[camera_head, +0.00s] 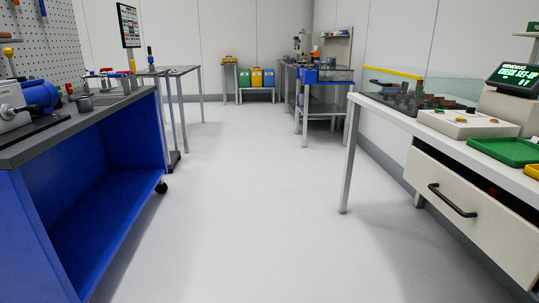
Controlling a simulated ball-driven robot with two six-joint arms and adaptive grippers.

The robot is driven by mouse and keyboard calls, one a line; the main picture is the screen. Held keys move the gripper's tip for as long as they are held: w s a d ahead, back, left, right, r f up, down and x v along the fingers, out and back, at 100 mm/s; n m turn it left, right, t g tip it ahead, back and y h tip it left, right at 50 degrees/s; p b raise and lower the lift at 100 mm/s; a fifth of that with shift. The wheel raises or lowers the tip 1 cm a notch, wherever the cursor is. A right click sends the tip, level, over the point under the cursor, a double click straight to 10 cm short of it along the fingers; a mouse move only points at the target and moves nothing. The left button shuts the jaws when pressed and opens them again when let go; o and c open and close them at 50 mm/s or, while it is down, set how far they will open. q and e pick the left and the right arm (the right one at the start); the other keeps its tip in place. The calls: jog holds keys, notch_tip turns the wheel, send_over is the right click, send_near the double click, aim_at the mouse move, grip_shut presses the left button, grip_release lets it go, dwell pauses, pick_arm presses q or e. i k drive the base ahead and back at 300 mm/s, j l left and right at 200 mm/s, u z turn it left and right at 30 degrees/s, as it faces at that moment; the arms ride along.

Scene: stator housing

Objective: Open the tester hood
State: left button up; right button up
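A clear-walled enclosure (382,88) with a yellow bar (392,73) along its top stands at the far end of the right workbench. Dark parts show inside and around it. It may be the tester hood, but no label tells, and I cannot tell whether it is open or shut. Neither of my grippers is in view.
The right bench (460,140) has a half-open drawer (470,205), a button box (468,123), a green tray (506,150) and a lit screen (514,76). A blue cart (110,190) stands left. The floor (240,190) between is clear.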

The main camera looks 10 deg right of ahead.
aim_at(407, 86)
jog(key=i, duration=0.75)
jog(key=i+z, duration=0.1)
jog(key=i, duration=0.65)
jog(key=i+j+z, duration=0.1)
jog(key=i, duration=0.65)
jog(key=j, duration=0.05)
